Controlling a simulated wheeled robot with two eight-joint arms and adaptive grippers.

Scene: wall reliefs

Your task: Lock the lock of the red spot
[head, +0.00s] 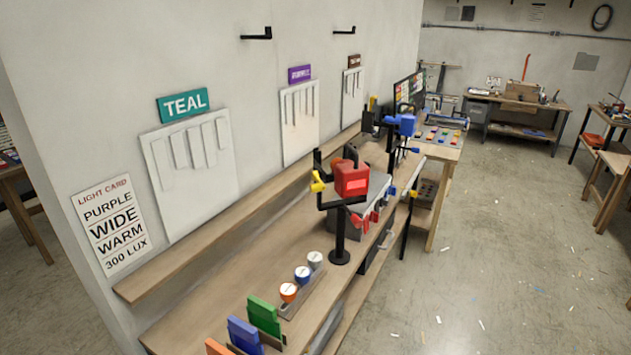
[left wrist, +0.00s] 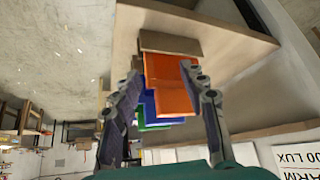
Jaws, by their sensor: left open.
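The red spot (head: 352,180) is a boxy red lamp head in a black yoke on a dark stand (head: 340,238) on the bench, in the head view. A yellow knob or lever (head: 318,182) sits at the left side of its yoke; I cannot tell whether this is its lock or how it is set. My left gripper (left wrist: 165,78) shows only in the left wrist view. It is open, with an orange panel (left wrist: 173,88) in view between its fingers; contact is not clear. The red spot is not seen in that view. My right gripper is not in view.
A blue spot (head: 407,122) stands farther along the bench. A wall shelf (head: 205,245) runs along the left. The floor right of the bench is open.

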